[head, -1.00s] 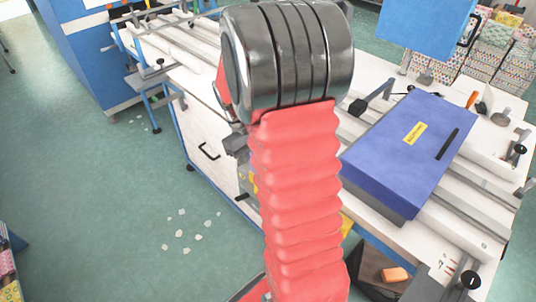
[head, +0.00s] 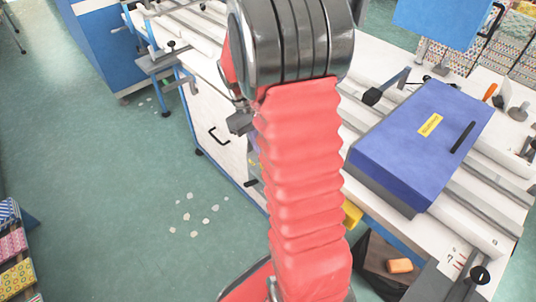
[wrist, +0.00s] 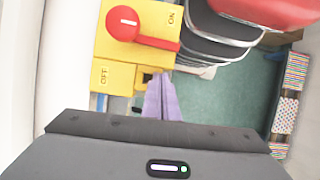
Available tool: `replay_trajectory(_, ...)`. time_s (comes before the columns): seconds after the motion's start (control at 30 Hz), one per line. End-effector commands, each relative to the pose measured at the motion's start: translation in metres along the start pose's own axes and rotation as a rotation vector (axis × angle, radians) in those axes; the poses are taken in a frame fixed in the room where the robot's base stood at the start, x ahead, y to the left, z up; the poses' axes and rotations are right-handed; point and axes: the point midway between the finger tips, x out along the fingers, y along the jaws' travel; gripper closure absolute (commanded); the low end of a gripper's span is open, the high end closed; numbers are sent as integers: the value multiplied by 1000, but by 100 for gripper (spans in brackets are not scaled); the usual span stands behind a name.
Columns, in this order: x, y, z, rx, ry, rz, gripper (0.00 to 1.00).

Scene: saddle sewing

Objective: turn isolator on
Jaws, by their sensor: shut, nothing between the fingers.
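The isolator (wrist: 115,50) is a yellow box at the top left of the wrist view, with a red round knob and lever (wrist: 150,40). The lever points right and slightly down in the picture. An ON label is above the lever at the right, and an OFF label is at the lower left. My gripper (wrist: 160,77) shows as two purple fingers, pressed together and empty. Their tips are just below the box in the picture; I cannot tell whether they touch it. In the head view my red arm hides most of the gripper.
A white bench with a blue-purple box (head: 420,140) stands at the right of the head view. A white cabinet with a black handle (head: 217,137) is left of my arm. Pale scraps (head: 190,215) lie on the green floor, otherwise largely clear. Patterned fabric stacks (head: 15,255) are at lower left.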

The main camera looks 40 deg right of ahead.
Motion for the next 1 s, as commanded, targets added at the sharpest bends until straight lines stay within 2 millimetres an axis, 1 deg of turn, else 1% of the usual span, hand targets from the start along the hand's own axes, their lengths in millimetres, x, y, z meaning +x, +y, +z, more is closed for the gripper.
replay_trajectory(0.1, -22, 1, -1, 0, 4, 2, 100)
replay_trajectory(0.3, -57, 3, -1, -1, 3, 2, 100)
replay_trajectory(0.5, -87, 4, -1, 0, 2, 1, 100)
replay_trajectory(0.6, -96, 4, 0, 0, 1, 1, 100)
replay_trajectory(0.7, -100, 4, 0, 0, 0, 1, 100)
replay_trajectory(1.0, -100, 4, 0, 0, 0, 0, 100)
